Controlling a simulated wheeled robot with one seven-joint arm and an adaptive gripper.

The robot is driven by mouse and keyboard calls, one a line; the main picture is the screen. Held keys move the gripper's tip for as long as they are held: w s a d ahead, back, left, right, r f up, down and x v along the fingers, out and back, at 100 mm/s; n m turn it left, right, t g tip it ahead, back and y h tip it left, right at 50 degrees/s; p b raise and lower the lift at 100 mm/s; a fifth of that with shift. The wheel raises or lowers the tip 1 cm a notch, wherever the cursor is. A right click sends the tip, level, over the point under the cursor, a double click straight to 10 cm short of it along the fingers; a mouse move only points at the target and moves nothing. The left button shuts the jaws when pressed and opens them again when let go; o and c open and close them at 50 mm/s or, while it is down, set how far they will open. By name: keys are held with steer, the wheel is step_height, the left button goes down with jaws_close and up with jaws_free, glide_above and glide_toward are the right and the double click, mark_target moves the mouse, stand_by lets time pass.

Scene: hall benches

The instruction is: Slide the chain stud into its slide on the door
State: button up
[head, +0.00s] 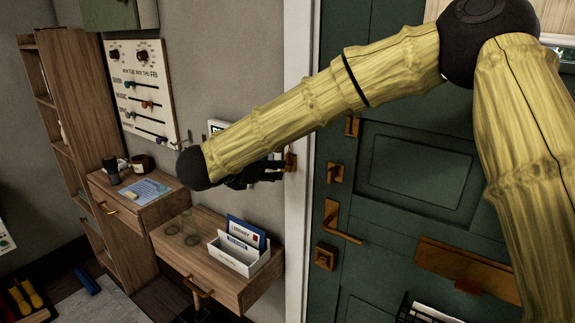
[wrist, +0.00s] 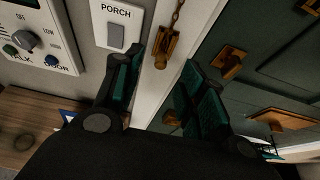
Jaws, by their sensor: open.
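The brass chain (wrist: 178,14) hangs down the white door frame in the wrist view, with the brass stud piece (wrist: 166,50) at its lower end. In the head view a brass piece (head: 291,161) shows on the frame beside my fingertips. My gripper (wrist: 168,72) is open, its dark green-padded fingers on either side of the stud's line; I cannot tell whether either touches it. It also shows in the head view (head: 279,169). A brass fitting (head: 352,127) high on the green door (head: 414,168) looks like the slide, partly hidden by my arm.
Below on the door are a brass turn piece (head: 335,173), a lever handle (head: 342,223) and a mail flap (head: 468,267). Left of the frame are a porch switch (wrist: 117,32) and a control panel. A wall shelf (head: 222,256) holding a letter box juts out below my gripper.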

mark_target(287, 167)
steer(key=p+x, duration=0.3)
steer(key=x, duration=0.3)
steer(key=shift+s+d, duration=0.15)
steer(key=shift+c, duration=0.5)
jaws_close()
